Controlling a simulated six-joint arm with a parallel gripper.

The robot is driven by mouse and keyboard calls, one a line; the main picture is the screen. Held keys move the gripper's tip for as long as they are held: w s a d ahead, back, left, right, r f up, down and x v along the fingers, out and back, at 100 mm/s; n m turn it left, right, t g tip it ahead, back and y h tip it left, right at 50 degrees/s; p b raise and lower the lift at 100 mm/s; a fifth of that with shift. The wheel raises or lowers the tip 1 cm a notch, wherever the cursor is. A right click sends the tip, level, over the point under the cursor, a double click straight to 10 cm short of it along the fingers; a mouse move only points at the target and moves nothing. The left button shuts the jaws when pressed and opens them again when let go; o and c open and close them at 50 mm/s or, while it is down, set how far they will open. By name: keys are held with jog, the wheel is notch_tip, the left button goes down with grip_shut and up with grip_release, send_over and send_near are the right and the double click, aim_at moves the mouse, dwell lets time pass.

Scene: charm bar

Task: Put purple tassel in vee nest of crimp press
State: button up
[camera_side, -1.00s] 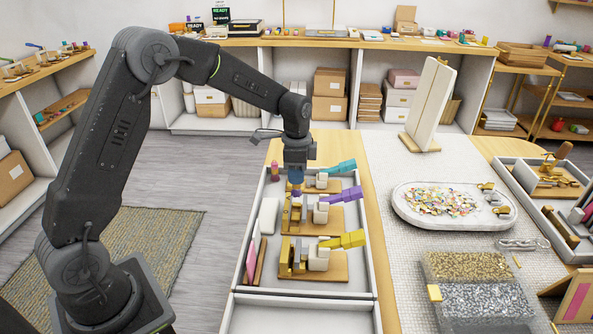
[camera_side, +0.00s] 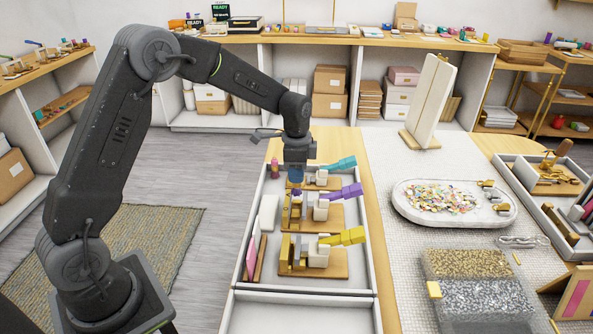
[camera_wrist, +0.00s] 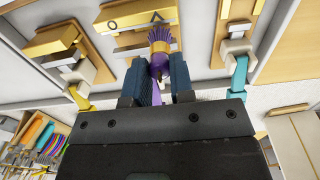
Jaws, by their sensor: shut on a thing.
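My gripper (camera_wrist: 159,78) is shut on the purple tassel (camera_wrist: 160,42), whose fringed end shows between the blue fingers in the wrist view. In the side view my gripper (camera_side: 296,184) points down over the middle crimp press, the one with the purple handle (camera_side: 345,192). The tassel is mostly hidden in the side view. I cannot tell whether it touches the nest.
A press with a teal handle (camera_side: 343,164) stands behind and one with a yellow handle (camera_side: 345,236) in front, all in a white tray (camera_side: 300,297).

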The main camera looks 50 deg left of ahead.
aim_at(297, 194)
jog(key=shift+f, duration=2.4)
dwell(2.1)
jog(key=o, duration=0.9)
notch_tip(297, 194, up, 14)
jog(key=shift+f, duration=0.1)
jog(key=shift+s, duration=0.1)
